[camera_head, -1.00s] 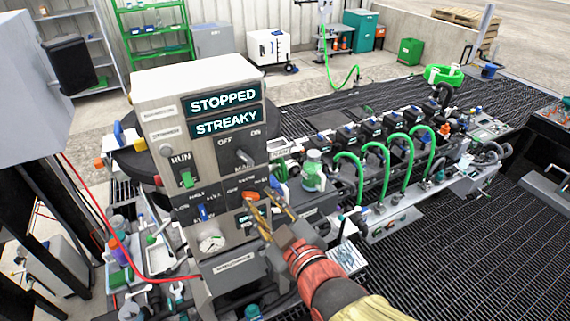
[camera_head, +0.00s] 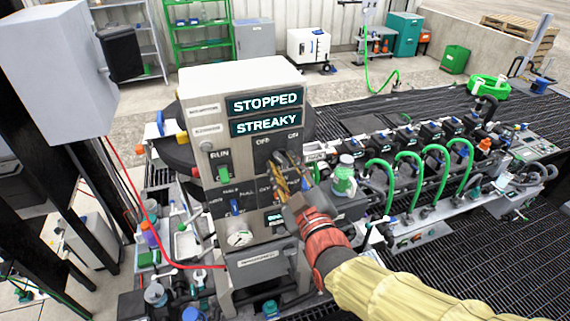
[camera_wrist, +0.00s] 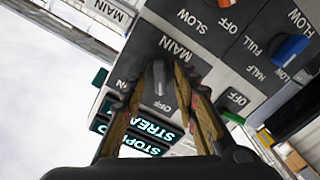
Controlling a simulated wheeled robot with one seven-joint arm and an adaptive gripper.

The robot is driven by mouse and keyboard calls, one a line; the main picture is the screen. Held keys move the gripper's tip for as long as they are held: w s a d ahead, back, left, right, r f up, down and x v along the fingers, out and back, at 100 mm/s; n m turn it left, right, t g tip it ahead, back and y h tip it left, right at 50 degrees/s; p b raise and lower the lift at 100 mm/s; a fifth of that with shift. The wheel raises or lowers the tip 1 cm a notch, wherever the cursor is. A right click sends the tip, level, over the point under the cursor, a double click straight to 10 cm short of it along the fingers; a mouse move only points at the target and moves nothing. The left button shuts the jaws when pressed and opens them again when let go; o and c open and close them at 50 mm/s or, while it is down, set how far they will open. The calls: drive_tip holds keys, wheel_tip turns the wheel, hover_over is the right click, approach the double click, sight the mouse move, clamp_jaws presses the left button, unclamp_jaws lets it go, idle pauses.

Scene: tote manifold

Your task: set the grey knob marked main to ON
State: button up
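The grey knob marked MAIN (camera_wrist: 158,78) is on the dark panel of the control box, with OFF and ON printed beside it. In the wrist view its long grip lies toward the OFF mark. It also shows in the head view (camera_head: 278,156), partly covered by the fingers. My gripper (camera_head: 282,167) is in front of this knob. In the wrist view its tan fingers (camera_wrist: 159,76) are apart, one on each side of the knob. I cannot tell whether they touch it.
Two displays (camera_head: 265,102) above the knob read STOPPED and STREAKY. A green RUN switch (camera_head: 223,173) is left of the knob. A blue selector (camera_head: 235,207) and an orange selector sit below.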

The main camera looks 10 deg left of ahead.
drive_tip(key=shift+w+a, duration=0.1)
drive_tip(key=shift+w, duration=0.05)
drive_tip(key=shift+c, duration=0.8)
clamp_jaws()
